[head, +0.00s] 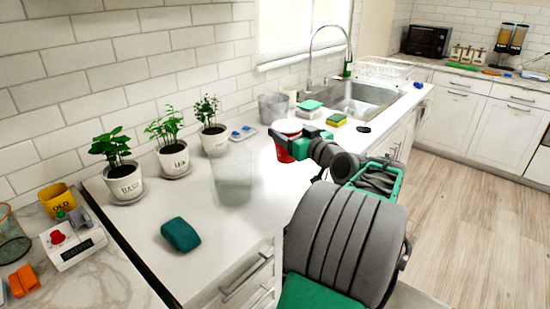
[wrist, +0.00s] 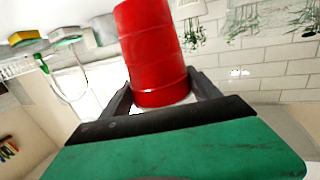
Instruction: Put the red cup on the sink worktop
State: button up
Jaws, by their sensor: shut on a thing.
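The red cup (head: 283,152) is at my gripper (head: 300,146), over the white sink worktop (head: 270,208). In the head view its upper part looks pale. In the wrist view the red cup (wrist: 152,50) stands between the two dark fingers of my gripper (wrist: 160,92), which is shut on it. My gripper hides part of the cup in the head view, and I cannot tell whether its base touches the worktop. The metal sink (head: 362,100) lies beyond the cup.
A clear glass container (head: 233,178) stands left of the cup. Several potted plants (head: 172,158) line the wall. A teal block (head: 181,234) lies near the front. A green-yellow sponge (head: 336,120) and a grey bin (head: 272,108) are near the sink. Front worktop is mostly clear.

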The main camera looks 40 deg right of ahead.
jog(key=a+f, duration=0.1)
jog(key=w+a+f, duration=0.1)
jog(key=f, duration=0.1)
jog(key=a+f, duration=0.1)
jog(key=shift+w+f, duration=0.15)
jog(key=shift+w, duration=0.15)
jog(key=shift+w+a+f, duration=0.1)
jog(key=shift+a+f, duration=0.05)
jog(key=shift+f, duration=0.8)
jog(key=shift+a+f, duration=0.15)
jog(key=shift+f, duration=0.75)
jog(key=shift+f, duration=0.1)
jog(key=shift+f, duration=0.15)
jog(key=o, duration=1.4)
jog(key=b, duration=0.2)
send_near(277, 146)
jog(key=shift+s+a+f, duration=0.15)
jog(key=shift+s+f, duration=0.1)
jog(key=shift+f, duration=0.4)
jog(key=shift+s+a+f, duration=0.1)
jog(key=shift+s+f, duration=0.15)
jog(key=shift+f, duration=0.4)
jog(key=shift+s+a+f, duration=0.15)
jog(key=shift+s+f, duration=0.1)
jog(key=shift+f, duration=0.4)
